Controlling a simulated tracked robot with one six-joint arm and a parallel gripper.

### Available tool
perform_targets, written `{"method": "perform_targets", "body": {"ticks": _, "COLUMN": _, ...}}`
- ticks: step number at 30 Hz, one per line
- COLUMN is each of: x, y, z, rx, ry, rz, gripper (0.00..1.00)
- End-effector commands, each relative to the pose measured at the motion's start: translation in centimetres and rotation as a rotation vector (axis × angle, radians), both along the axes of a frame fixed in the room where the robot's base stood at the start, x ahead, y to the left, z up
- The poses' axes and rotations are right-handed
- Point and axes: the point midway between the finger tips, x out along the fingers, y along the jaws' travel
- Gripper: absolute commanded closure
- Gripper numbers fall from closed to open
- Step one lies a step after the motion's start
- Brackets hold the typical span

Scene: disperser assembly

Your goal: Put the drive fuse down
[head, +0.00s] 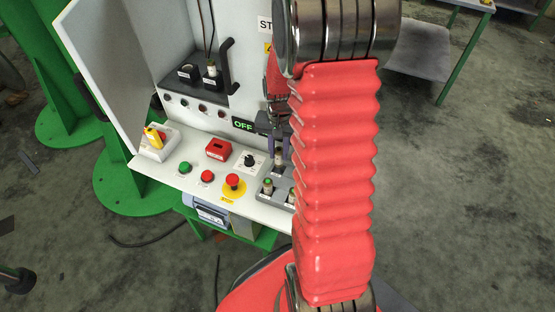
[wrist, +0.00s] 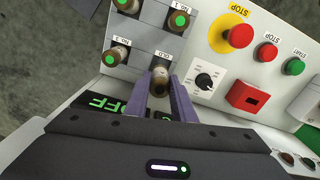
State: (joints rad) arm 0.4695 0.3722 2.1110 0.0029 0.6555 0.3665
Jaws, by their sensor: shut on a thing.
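My gripper (wrist: 160,100) has its two purple fingers shut on a brownish fuse (wrist: 160,77), the drive fuse. The fuse is at the slot labelled OLD in the grey fuse tray (wrist: 143,41). Its lower end is hidden, so I cannot tell whether it is seated. In the head view my gripper (head: 280,150) points down over the back of the tray (head: 278,200), partly behind my red arm. Green-topped fuses stand in the other slots, one (wrist: 180,20) near the No 1 label and another (wrist: 114,56) beside the OLD slot.
The panel beside the tray carries a black rotary knob (wrist: 204,81), a red box (wrist: 248,97) and a red stop button (wrist: 241,36) on yellow. Behind stands the cabinet with a lit OFF sign (head: 243,124) and a recess with two black fuse holders, one (head: 188,72) looking empty.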

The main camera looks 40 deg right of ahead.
Motion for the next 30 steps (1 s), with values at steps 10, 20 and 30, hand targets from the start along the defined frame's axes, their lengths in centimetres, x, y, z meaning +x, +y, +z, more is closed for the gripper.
{"method": "perform_targets", "body": {"ticks": 10, "x": -0.2, "y": 0.0, "z": -2.6, "rx": 0.002, "ry": 0.005, "rz": -0.002, "gripper": 1.0}}
{"method": "perform_targets", "body": {"ticks": 20, "x": 0.0, "y": 0.0, "z": -4.7, "rx": 0.001, "ry": 0.001, "rz": 0.0, "gripper": 1.0}}
{"method": "perform_targets", "body": {"ticks": 30, "x": 0.0, "y": 0.0, "z": -4.8, "rx": 0.001, "ry": 0.001, "rz": 0.0, "gripper": 0.72}}
